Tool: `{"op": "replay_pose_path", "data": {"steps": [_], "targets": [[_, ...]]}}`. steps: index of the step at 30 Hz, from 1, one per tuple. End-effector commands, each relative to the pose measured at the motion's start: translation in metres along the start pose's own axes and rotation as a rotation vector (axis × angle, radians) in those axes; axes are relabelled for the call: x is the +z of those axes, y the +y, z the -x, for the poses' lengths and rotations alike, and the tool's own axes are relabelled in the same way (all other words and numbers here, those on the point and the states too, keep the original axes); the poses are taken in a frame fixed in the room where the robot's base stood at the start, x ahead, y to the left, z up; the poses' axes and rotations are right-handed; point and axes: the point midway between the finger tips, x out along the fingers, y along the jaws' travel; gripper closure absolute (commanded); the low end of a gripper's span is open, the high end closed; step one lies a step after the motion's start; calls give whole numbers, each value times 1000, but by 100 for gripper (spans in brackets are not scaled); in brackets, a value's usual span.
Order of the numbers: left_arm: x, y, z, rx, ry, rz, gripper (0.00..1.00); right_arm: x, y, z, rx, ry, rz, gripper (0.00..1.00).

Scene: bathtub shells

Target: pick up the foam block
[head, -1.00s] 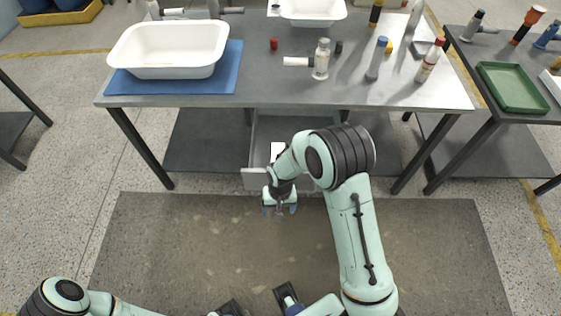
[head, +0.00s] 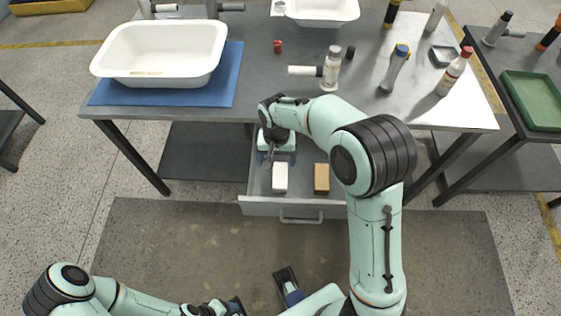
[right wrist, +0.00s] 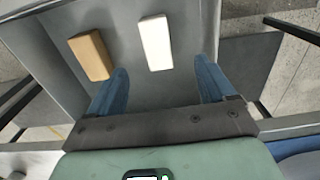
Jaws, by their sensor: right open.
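A white block (head: 280,178) and a brown block (head: 321,179) lie side by side, apart, in an open grey drawer (head: 262,208) under the table. Either could be the foam block; I cannot tell the material. My right gripper (head: 268,155) is over the drawer, behind the white block. In the right wrist view its open, empty fingers (right wrist: 160,68) point toward the white block (right wrist: 156,42), which lies beyond the gap, and the brown block (right wrist: 91,55) lies to the left. My left gripper (head: 226,307) is low at the bottom edge, its fingers unclear.
The table (head: 262,88) overhangs the back of the drawer. On it are a white tub (head: 160,50) on a blue mat (head: 232,88) and several bottles, including a clear one (head: 331,68). A side table with a green tray (head: 533,98) stands at right.

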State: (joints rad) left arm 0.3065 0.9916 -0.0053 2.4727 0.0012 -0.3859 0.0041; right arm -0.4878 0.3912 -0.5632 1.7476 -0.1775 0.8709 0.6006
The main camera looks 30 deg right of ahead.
Motion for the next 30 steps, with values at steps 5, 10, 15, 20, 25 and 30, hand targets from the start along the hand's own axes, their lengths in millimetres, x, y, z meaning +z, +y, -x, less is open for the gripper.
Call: {"op": "replay_pose_path", "data": {"steps": [5, 10, 15, 20, 25, 30], "targets": [[0, -1, -2, -1, -1, 1, 39, 1, 0, -10, 3, -4, 1, 17], [1, -4, -8, -2, -4, 3, 39, 1, 1, -43, 5, -5, 0, 17], [0, -5, -11, -1, -2, 3, 39, 1, 1, -72, 3, -3, 2, 17], [-1, -4, -12, -1, 1, 2, 39, 1, 1, -83, 0, -1, 0, 17], [-2, -5, -14, 0, 4, 1, 39, 4, 6, -101, 3, -3, 1, 17], [-4, -5, -17, 2, 9, 1, 39, 6, 9, -126, 1, -2, 0, 17]]}}
